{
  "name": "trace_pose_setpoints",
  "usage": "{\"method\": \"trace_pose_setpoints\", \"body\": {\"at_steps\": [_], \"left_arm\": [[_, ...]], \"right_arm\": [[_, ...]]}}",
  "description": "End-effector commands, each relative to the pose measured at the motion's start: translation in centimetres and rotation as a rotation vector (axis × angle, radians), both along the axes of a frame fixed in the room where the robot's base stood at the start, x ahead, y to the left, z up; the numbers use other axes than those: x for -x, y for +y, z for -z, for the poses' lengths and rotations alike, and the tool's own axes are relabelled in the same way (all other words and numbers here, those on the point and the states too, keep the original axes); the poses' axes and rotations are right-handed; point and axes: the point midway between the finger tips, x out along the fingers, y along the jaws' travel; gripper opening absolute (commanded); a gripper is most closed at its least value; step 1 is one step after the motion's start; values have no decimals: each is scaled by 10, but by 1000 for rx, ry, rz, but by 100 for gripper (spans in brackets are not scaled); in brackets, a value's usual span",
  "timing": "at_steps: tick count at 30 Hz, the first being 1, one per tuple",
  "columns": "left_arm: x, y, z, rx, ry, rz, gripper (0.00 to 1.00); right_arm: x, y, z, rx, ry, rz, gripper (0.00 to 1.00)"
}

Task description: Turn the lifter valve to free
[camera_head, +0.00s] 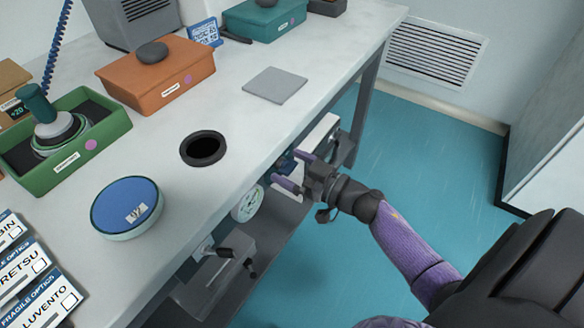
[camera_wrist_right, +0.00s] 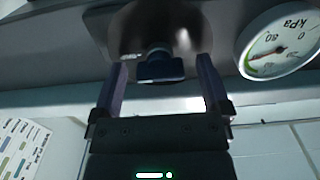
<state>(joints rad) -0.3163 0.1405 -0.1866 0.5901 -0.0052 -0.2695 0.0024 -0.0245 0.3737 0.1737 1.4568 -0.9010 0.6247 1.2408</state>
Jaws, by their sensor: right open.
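The valve knob (camera_wrist_right: 160,66) is dark blue and sits on a round, shiny mount (camera_wrist_right: 125,22) under the table edge in the right wrist view. My right gripper (camera_wrist_right: 162,75) is open, with one purple finger on each side of the knob. I see no clear contact with the knob. In the head view my right gripper (camera_head: 283,170) reaches in at the table's front side, and a bit of the dark blue knob shows by its fingers. A round white kPa gauge (camera_wrist_right: 277,42) is right of the knob; it also shows in the head view (camera_head: 248,203). My left gripper is not in view.
The tabletop (camera_head: 225,190) overhangs the valve area. A lower shelf (camera_head: 270,220) runs below, with a grey box and black handle (camera_head: 228,254) nearer. A blue-lidded round tin (camera_head: 127,205) and a green bin (camera_head: 100,145) stand on top. The floor (camera_head: 420,160) beside the table is clear.

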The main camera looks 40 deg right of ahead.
Motion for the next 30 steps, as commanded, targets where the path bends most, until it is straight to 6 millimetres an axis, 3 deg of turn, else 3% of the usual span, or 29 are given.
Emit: {"method": "trace_pose_setpoints", "body": {"at_steps": [5,18,30], "left_arm": [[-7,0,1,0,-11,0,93],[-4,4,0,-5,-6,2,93],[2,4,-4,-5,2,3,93]], "right_arm": [[0,0,0,0,0,0,95],[1,0,0,0,0,0,3],[1,0,-1,91,-37,0,3]]}}
